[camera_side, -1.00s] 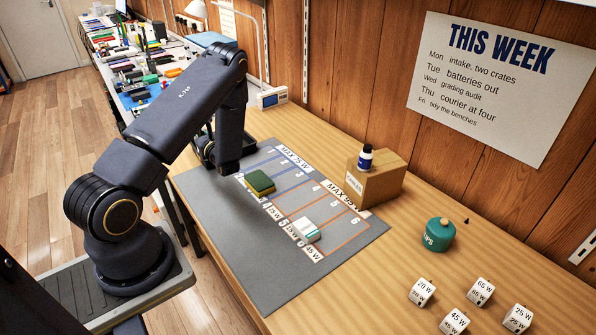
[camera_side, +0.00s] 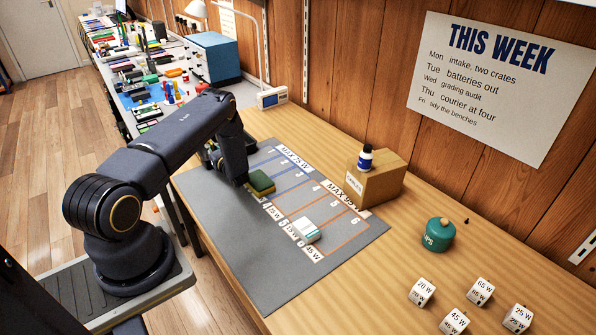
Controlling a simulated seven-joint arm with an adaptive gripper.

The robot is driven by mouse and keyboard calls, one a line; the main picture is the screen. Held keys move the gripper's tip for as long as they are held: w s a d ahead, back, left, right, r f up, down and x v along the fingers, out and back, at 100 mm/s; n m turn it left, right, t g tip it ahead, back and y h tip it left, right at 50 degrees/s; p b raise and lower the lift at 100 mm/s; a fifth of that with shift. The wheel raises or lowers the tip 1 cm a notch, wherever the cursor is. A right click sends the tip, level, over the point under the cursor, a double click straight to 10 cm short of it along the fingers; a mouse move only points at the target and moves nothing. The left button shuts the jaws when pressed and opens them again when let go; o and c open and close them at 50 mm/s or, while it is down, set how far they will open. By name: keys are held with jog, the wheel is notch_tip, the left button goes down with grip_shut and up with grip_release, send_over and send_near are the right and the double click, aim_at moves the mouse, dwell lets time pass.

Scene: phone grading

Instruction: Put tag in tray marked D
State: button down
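I cannot make out a tag or a tray marked D in the side view. My gripper (camera_side: 238,178) is low over the far left part of the grey mat (camera_side: 235,250), close to the left of a green and yellow sponge-like block (camera_side: 260,183). Its fingers are dark and hidden against the arm, so I cannot tell whether they are open or hold anything. A dark tray-like thing (camera_side: 209,154) is partly hidden behind my arm; no letter on it can be read.
A white and teal box (camera_side: 306,230) lies on the numbered mat. A cardboard box (camera_side: 374,180) with a small bottle (camera_side: 365,157) on top stands behind it. A green pot (camera_side: 438,234) and several wattage cubes (camera_side: 422,291) are at right. A cluttered bench (camera_side: 145,90) is behind.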

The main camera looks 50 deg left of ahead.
jog(key=shift+f, duration=0.1)
jog(key=c, duration=1.3)
grip_release()
